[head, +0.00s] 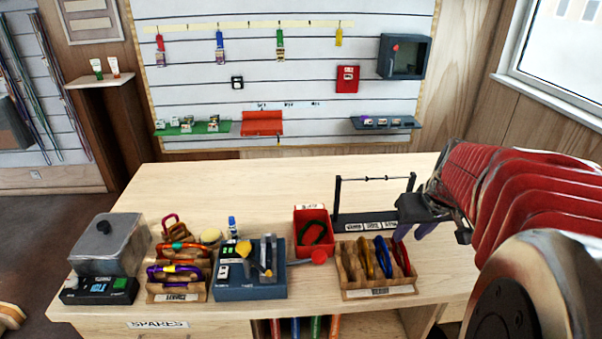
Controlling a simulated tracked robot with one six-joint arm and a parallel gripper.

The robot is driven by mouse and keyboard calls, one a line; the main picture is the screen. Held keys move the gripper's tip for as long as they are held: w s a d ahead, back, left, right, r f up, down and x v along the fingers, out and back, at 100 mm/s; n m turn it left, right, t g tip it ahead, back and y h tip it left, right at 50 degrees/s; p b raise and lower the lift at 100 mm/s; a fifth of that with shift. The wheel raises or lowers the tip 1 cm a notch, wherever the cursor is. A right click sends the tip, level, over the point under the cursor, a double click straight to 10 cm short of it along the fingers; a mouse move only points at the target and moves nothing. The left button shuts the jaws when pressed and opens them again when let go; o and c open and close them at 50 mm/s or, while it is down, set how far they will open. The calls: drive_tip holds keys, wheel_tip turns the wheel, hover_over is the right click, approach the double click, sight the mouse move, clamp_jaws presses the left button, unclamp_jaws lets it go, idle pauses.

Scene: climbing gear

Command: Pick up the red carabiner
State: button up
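A red carabiner-like loop (401,256) stands at the right end of the right wooden rack (378,291), beside blue, orange and tan loops. Another red loop (171,223) stands at the back of the left wooden rack (178,296), behind orange and purple pieces. Which one is the task's red carabiner I cannot tell for sure. My gripper (432,231) hangs above the table, up and right of the right rack. Its fingers look spread apart, with nothing seen between them. It is apart from both red loops.
A red bin (314,250) with dark green and red contents stands left of the right rack. A black frame with a crossbar (374,179) stands behind that rack, close to my gripper. A blue tool tray (250,291) and grey lidded box (108,245) are further left. The back table is clear.

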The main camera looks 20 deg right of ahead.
sight(402, 243)
drive_tip(key=shift+x, duration=1.25)
drive_tip(key=shift+x, duration=2.55)
clamp_jaws()
